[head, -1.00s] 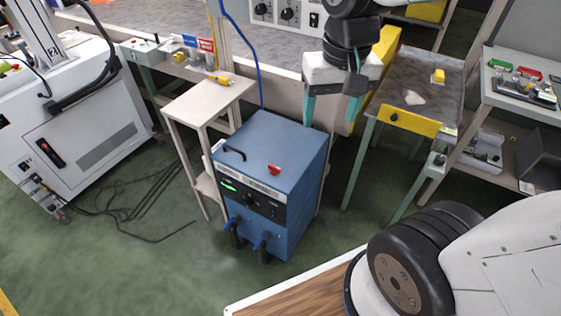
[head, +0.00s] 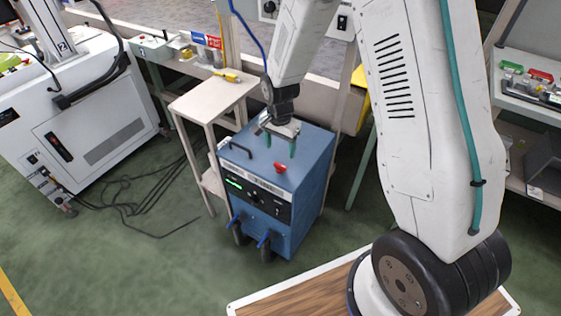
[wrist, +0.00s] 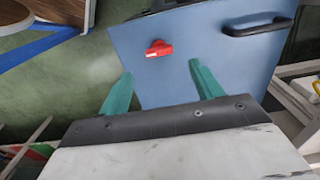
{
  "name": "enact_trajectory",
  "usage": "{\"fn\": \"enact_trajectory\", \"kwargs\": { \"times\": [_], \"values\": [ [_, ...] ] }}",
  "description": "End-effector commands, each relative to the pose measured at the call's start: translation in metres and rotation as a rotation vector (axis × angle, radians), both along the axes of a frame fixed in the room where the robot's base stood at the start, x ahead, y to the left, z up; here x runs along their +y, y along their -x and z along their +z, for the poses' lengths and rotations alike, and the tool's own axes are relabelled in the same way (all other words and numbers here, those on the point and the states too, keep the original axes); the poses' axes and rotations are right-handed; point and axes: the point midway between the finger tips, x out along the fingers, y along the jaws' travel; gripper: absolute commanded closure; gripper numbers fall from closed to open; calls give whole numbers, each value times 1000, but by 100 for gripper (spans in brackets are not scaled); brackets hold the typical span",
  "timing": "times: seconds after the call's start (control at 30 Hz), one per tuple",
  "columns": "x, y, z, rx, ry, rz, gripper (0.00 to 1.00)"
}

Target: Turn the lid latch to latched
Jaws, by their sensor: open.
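A blue box-shaped machine (head: 310,160) stands on the green floor, with a black front panel and a black handle (head: 240,146) on its lid. A red latch knob (head: 280,168) sits on the lid near the front edge; the wrist view shows this red latch (wrist: 159,48) beyond my fingertips, with the black handle (wrist: 257,27) to its right. My gripper (head: 280,145) is over the lid, behind the latch, with its two green fingers apart and nothing between them. In the wrist view my gripper (wrist: 160,75) points toward the latch, which lies clear of both fingers.
A small beige table (head: 214,98) with a yellow tool on it stands just left of the blue machine. A white cabinet machine (head: 85,120) is further left, with black cables on the floor. A grey-topped bench (head: 180,20) runs behind.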

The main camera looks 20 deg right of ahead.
Motion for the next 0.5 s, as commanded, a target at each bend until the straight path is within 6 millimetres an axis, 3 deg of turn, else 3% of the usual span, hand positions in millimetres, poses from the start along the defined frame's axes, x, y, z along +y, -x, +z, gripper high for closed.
{"fn": "enact_trajectory", "kwargs": {
  "times": [0.3, 0.5],
  "values": [
    [0, 1, -49, 4, 1, 0, 35],
    [0, 0, -70, 1, 0, 1, 35]
  ]
}}
